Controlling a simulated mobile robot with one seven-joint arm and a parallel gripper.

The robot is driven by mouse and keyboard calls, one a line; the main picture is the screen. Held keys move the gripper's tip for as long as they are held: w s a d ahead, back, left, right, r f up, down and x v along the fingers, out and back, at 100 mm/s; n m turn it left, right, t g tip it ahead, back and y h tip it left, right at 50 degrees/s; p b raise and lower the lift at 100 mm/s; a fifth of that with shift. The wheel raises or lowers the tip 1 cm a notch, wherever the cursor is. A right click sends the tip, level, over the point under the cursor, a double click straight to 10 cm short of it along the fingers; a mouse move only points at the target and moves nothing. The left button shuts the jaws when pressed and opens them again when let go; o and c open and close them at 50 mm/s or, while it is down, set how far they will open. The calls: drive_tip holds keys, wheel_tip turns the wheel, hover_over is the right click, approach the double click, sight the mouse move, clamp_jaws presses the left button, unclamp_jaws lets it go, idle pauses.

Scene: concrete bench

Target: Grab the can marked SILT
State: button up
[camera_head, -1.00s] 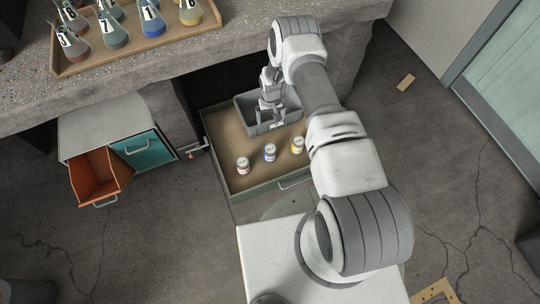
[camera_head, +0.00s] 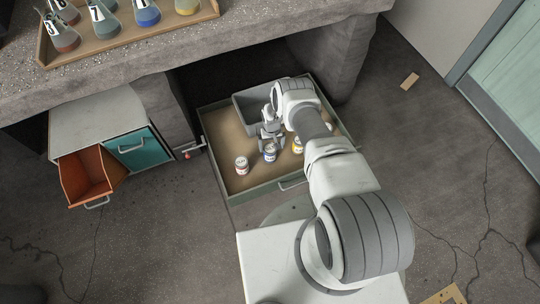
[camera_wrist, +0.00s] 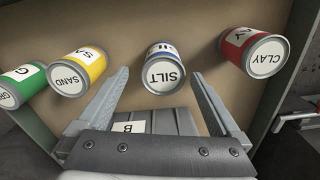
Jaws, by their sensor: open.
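The can marked SILT (camera_wrist: 165,68) is white-topped with a blue band and stands in the open drawer. In the head view the same can (camera_head: 270,153) is in the middle of the row. My gripper (camera_wrist: 161,77) is open and points at it. In the wrist view the can shows between the two fingertips, with a gap on each side. I cannot tell whether it is between them in depth or just beyond. In the head view my gripper (camera_head: 271,143) is right behind the can, and my arm hides part of the drawer.
The red CLAY can (camera_wrist: 255,52) and yellow SAND can (camera_wrist: 78,72) flank it; a green can (camera_wrist: 22,85) stands farther left. A grey bin (camera_head: 244,101) sits at the drawer's back. An orange drawer (camera_head: 88,177) is open at left. Flasks stand in a tray (camera_head: 130,37) on the bench.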

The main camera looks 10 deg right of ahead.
sight(270, 148)
drive_tip(key=shift+w+a+f+b, duration=0.15)
drive_tip(key=shift+f+b, duration=0.45)
drive_tip(key=shift+f, duration=0.35)
drive_tip(key=shift+w+f+b, duration=0.1)
drive_tip(key=shift+f+b, duration=0.45)
drive_tip(key=shift+f, duration=0.4)
drive_tip(key=shift+w+a+f+b, duration=0.15)
drive_tip(key=shift+f+b, duration=0.45)
drive_tip(key=shift+f, duration=0.35)
drive_tip(key=shift+r, duration=0.1)
clamp_jaws()
